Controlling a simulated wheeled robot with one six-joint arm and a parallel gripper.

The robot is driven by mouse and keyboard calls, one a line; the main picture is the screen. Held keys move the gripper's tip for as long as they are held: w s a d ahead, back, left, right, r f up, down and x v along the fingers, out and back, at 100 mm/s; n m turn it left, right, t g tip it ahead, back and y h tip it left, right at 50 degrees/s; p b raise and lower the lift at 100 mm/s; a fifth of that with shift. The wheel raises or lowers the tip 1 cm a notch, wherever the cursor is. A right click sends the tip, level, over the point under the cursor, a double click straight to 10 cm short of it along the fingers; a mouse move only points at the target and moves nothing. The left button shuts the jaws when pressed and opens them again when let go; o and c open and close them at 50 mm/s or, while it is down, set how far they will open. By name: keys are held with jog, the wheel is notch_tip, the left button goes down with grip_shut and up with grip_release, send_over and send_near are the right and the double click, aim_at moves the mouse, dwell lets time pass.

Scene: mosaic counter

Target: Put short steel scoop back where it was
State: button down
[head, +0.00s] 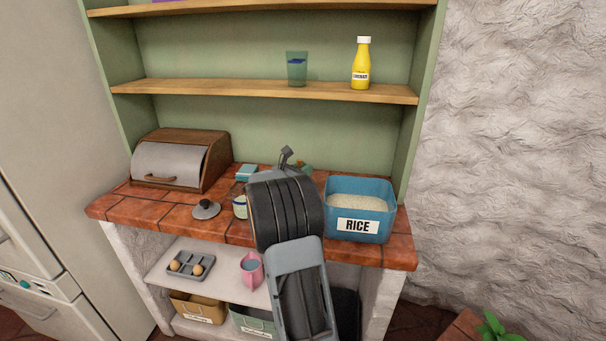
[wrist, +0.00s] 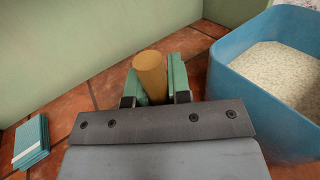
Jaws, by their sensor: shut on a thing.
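My gripper (wrist: 155,86) is shut on a round wooden handle (wrist: 150,66), held between its green finger pads in the wrist view. I take this for the handle of the short steel scoop, but no steel part shows. The rest of it is hidden by the gripper. In the head view my arm covers most of the gripper at the back of the counter. A blue bin labelled RICE (head: 357,226) stands just right of my gripper. It also shows in the wrist view (wrist: 232,80), with white rice (wrist: 280,75) inside.
A bread box (head: 181,160) stands at the counter's left. A grey lid (head: 205,210), a jar (head: 239,206) and a blue-green stack (head: 246,172) lie left of my arm. A glass (head: 297,68) and a yellow bottle (head: 361,65) stand on the shelf above.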

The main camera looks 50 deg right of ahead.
jog(key=shift+f, duration=0.6)
jog(key=c, duration=1.5)
grip_release()
jog(key=shift+f, duration=0.1)
jog(key=o, duration=0.4)
jog(key=shift+o, duration=0.2)
